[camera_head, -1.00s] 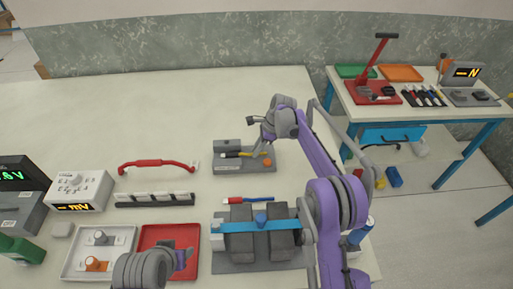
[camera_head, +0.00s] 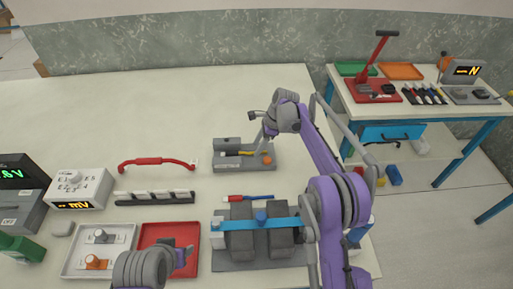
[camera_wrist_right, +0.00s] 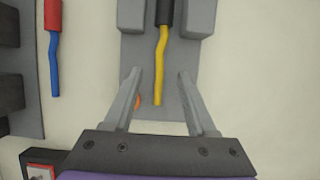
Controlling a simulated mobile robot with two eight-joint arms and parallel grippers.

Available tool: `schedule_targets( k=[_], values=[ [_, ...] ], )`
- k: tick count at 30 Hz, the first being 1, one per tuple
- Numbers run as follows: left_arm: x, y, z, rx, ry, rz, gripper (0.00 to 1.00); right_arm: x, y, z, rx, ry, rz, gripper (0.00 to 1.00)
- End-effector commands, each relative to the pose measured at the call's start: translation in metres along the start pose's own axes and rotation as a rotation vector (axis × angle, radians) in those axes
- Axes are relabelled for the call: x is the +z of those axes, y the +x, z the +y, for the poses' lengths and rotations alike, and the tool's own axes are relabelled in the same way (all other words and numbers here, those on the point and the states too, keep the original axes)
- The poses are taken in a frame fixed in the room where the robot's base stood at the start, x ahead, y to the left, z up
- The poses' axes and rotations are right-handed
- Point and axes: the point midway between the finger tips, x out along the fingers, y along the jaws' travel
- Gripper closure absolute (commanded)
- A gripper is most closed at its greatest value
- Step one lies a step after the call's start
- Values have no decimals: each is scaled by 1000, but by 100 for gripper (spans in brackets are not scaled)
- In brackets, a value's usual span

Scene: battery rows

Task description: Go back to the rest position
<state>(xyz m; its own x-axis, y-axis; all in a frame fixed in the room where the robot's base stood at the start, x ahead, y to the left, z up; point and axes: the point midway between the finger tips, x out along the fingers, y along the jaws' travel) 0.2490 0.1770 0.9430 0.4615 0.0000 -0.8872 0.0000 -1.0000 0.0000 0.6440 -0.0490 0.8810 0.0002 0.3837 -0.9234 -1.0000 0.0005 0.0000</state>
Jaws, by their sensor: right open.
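My right gripper (camera_head: 269,131) is over the grey fixture (camera_head: 230,167) near the table's middle. The right wrist view shows its two fingers (camera_wrist_right: 160,76) spread apart, with nothing held between them. A yellow lead (camera_wrist_right: 159,62) with a dark sleeve lies in the fixture, beyond the open fingers; it also shows in the head view (camera_head: 250,153). An orange round part (camera_head: 267,160) sits at the fixture's right end. My left gripper (camera_head: 183,257) is low in the head view, over the red tray (camera_head: 155,234); its jaws are not clear.
A battery block with a blue strap (camera_head: 240,224) stands in front of the fixture, with a red-blue lead (camera_head: 236,198) behind it. A red handle (camera_head: 157,162), black-white strip (camera_head: 140,198) and meter (camera_head: 75,187) are at left. The table's back is clear.

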Motion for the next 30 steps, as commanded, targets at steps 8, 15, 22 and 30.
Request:
schedule_targets(
  k=[8, 15, 22, 30],
  values=[
    [-2, -2, 0, 0, 0, 2, 50, 0, -58, 0, -1, 1, 0, 43],
    [-4, -4, 0, 0, 0, 3, 50, 0, -88, 0, -1, -1, 0, 43],
    [-4, -4, 0, 0, 0, 3, 50, 0, -94, 1, -2, -6, 1, 43],
    [-4, -4, 0, 0, 0, 3, 50, 2, -133, 41, -62, -226, 68, 43]
  ],
)
